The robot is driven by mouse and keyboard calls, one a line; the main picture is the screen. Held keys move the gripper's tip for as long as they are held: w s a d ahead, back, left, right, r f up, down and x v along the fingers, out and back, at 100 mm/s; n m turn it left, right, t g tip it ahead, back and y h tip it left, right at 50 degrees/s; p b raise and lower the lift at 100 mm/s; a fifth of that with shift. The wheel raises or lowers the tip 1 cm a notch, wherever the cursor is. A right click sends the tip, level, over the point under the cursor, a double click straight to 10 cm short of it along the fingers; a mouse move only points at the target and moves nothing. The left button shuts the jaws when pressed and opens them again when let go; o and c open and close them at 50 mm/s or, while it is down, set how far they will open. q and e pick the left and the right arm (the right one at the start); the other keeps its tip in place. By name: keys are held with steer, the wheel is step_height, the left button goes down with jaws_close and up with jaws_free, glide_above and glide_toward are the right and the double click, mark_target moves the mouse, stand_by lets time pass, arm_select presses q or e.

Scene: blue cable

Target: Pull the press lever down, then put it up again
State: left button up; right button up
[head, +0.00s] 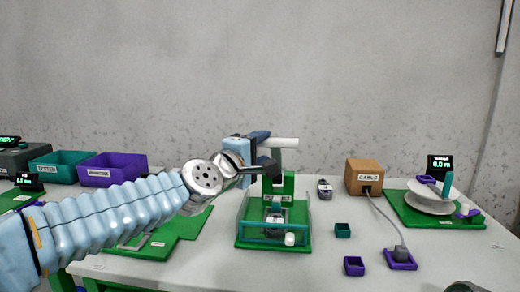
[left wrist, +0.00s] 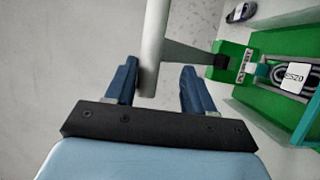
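The green press (head: 272,212) stands on the table in the middle of the head view. Its lever has a pale horizontal handle bar (head: 284,142) at the top, which also shows in the left wrist view (left wrist: 153,50). My left gripper (head: 267,151) is at the lever. In the left wrist view its two blue fingers (left wrist: 160,88) are apart, with the end of the bar between them, close to or touching the left finger. The bar is not clasped. The lever appears raised. My right gripper is not in view.
A cardboard box (head: 364,176) with a grey cable, a white spool (head: 432,198) on a green board, and small purple (head: 353,266) and teal (head: 342,230) trays are to the right. Teal (head: 62,163) and purple (head: 112,167) bins stand at the left.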

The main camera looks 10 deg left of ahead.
arm_select(q)
steer(key=shift+f, duration=0.15)
steer(key=b+v, duration=0.3)
steer(key=v, duration=1)
steer(key=shift+s+a, duration=0.2)
steer(key=shift+s, duration=0.15)
